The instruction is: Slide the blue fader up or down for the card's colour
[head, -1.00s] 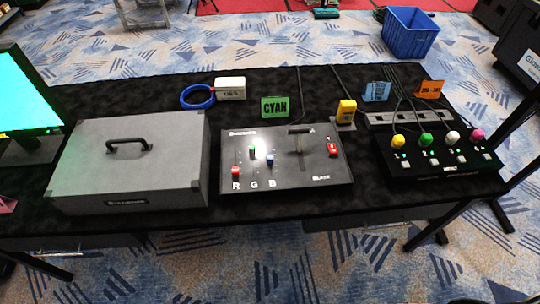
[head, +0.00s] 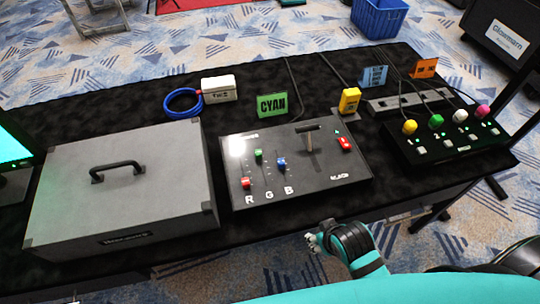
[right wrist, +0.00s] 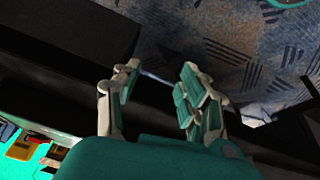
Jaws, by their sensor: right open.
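The blue fader (head: 282,163) is a small blue cap above the letter B on the black control panel (head: 330,180). It stands partway along its slot. The green fader (head: 258,154) is higher up its slot, and the red fader (head: 245,183) is near the low end. The card (head: 272,105) is green, reads CYAN and stands behind the panel. My right gripper (head: 313,240) is in front of the panel, below the table's front edge in the picture, apart from the fader. In the right wrist view its fingers (right wrist: 160,76) are open and empty. My left gripper is out of view.
A grey case (head: 120,190) stands left of the panel, with a lit screen (head: 12,150) at the far left. A T-handle (head: 309,140) and a red knob (head: 344,144) are on the panel's right part. A box with coloured knobs (head: 445,147) stands further right.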

